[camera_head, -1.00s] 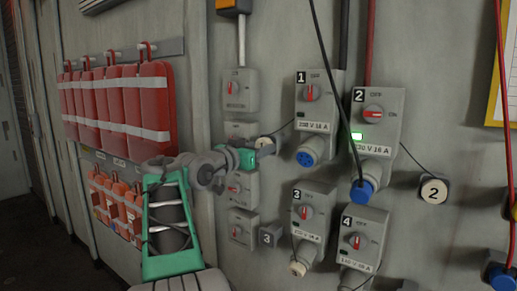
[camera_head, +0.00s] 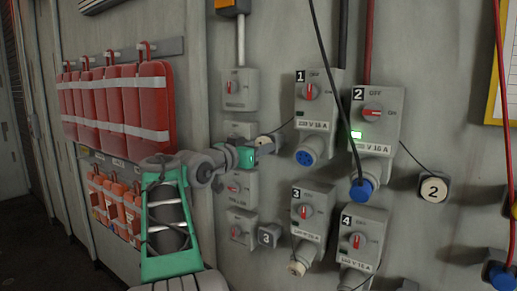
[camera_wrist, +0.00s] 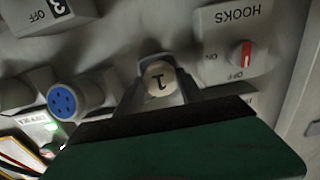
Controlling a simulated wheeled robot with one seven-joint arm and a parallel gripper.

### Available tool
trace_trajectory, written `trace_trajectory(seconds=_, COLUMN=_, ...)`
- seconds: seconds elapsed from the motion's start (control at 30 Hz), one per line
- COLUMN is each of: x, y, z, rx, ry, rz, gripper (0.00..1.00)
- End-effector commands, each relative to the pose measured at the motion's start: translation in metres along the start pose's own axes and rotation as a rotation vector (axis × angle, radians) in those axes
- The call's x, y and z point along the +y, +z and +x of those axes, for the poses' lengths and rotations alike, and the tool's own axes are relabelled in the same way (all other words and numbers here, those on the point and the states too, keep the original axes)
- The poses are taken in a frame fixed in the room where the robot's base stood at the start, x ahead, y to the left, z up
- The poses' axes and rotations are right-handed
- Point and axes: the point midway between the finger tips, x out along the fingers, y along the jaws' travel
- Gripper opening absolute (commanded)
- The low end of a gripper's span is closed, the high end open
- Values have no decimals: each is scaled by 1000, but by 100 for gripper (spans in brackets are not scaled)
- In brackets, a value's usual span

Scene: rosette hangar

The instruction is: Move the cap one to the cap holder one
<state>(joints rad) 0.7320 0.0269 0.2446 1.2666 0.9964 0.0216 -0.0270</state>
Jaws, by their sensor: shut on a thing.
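Cap one (camera_wrist: 160,77), a cream disc marked 1, shows upside down in the middle of the wrist view. My gripper (camera_head: 263,145) is shut on it, with grey fingers on both sides. In the head view, the cap (camera_head: 262,141) is a small pale patch at the fingertips, against the wall left of switch box 1. A grey block behind the cap in the wrist view (camera_wrist: 151,61) looks like cap holder one. It is mostly hidden, and I cannot tell whether the cap is seated in it. A thin cord runs from the cap area toward box 1.
Switch box 1 (camera_head: 318,100) has an open blue socket (camera_head: 306,157). Box 2 (camera_head: 375,118) has a blue plug and a green light. Cap 2 (camera_head: 433,189) sits in its holder at the right. Holder 3 (camera_head: 269,236) is below my gripper. Red packs (camera_head: 118,105) hang at left.

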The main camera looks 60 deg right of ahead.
Motion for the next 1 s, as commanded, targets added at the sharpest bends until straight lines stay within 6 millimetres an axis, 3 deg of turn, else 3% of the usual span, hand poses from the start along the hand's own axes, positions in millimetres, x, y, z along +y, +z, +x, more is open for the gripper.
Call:
trace_trajectory(seconds=0.57, x=0, y=0, z=9, rx=0, ry=0, rz=0, gripper=0)
trace_trajectory(seconds=0.6, x=0, y=0, z=9, rx=0, ry=0, rz=0, gripper=49)
trace_trajectory(seconds=0.87, x=0, y=0, z=8, rx=0, ry=0, rz=0, gripper=70)
trace_trajectory(seconds=1.0, x=0, y=0, z=8, rx=0, ry=0, rz=0, gripper=71)
